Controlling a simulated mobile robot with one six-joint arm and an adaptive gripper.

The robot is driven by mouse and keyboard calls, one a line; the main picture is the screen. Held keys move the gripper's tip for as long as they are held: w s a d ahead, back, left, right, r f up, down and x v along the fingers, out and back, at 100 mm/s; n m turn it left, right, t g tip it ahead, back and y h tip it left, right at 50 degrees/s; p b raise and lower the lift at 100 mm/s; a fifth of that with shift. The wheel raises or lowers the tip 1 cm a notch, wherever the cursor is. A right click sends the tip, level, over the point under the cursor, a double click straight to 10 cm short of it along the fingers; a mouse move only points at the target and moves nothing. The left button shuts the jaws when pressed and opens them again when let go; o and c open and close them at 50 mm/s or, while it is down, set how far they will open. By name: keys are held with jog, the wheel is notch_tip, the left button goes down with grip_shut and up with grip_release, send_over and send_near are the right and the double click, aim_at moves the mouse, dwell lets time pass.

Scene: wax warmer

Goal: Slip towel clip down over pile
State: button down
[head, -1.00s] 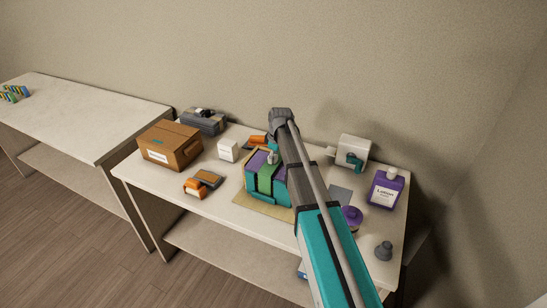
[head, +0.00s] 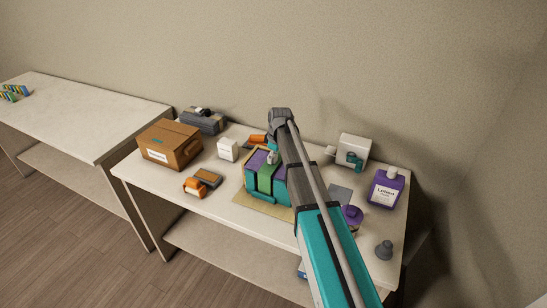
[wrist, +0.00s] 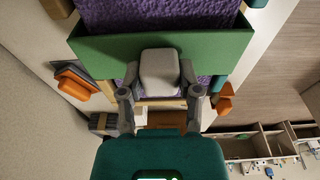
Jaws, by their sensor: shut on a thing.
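The towel pile (head: 252,168) shows purple and teal in the head view; its purple towel cloth (wrist: 160,14) fills the top of the wrist view. The green towel clip (head: 265,180) runs over the top and down the front of the pile; its green band (wrist: 100,48) crosses the wrist view. My gripper (wrist: 161,92) is shut on the clip's pale grey tab (wrist: 159,70), one finger on each side. In the head view my arm covers the pile's right part, so I cannot tell how far down the clip sits there.
The pile stands on a tan mat (head: 250,204) on the table. A cardboard box (head: 168,146), a white box (head: 228,150) and an orange-grey item (head: 200,183) lie left.

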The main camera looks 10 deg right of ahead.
jog(key=shift+f+b, duration=0.35)
jog(key=shift+f, duration=0.05)
dwell(0.4)
jog(key=shift+c, duration=1)
grip_release()
jog(key=shift+r, duration=0.25)
jog(key=shift+s+d+r+p, duration=0.1)
jog(key=shift+d+r+p, duration=0.05)
jog(key=shift+r+p, duration=1.15)
jog(key=shift+s+d+r+p, duration=0.15)
jog(key=shift+d+r+p, duration=0.05)
jog(key=shift+r+p, duration=1.1)
jog(key=shift+s+d+r+p, duration=0.1)
jog(key=shift+d+r+p, duration=0.05)
jog(key=shift+r+p, duration=1.1)
jog(key=shift+f, duration=0.1)
